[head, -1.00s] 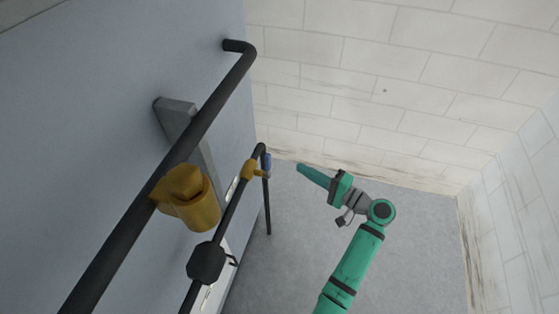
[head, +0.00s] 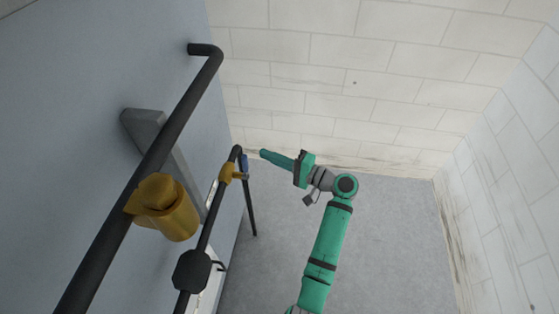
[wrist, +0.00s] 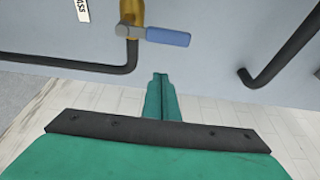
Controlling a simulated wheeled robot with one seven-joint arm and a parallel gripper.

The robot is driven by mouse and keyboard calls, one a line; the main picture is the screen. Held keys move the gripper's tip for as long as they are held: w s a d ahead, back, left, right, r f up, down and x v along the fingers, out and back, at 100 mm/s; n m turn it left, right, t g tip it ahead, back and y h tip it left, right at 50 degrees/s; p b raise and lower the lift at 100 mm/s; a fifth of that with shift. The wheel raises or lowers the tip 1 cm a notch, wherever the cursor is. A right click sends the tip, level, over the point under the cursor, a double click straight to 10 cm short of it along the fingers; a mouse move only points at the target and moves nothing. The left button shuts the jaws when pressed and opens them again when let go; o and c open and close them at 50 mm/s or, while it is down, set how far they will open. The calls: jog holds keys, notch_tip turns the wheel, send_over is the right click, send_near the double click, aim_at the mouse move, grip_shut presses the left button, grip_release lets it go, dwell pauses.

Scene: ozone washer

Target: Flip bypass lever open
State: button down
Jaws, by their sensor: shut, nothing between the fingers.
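The bypass lever is a blue handle (wrist: 167,37) on a brass valve (wrist: 131,18) in the wrist view. It points sideways to the right, across the pipe. In the head view the blue lever (head: 244,163) sits at the brass valve (head: 229,172) on the thinner black pipe. My gripper (head: 263,153) is just right of the lever in the head view, with its fingers pointing toward the pipe. In the wrist view my gripper's fingertips (wrist: 160,76) are together and empty, below the lever with a visible gap.
A thick black pipe (head: 118,221) with a large brass fitting (head: 166,207) runs along the grey panel. A black pipe (wrist: 285,45) bends at right in the wrist view. A white label (wrist: 82,10) is left of the valve. Open floor (head: 390,240) lies right of my arm.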

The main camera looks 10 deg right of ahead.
aim_at(245, 168)
jog(key=shift+s+a, duration=0.25)
jog(key=shift+a, duration=0.45)
jog(key=shift+s+a, duration=0.3)
jog(key=shift+a, duration=0.45)
jog(key=shift+s+a, duration=0.25)
jog(key=shift+a, duration=0.45)
jog(key=shift+a, duration=0.1)
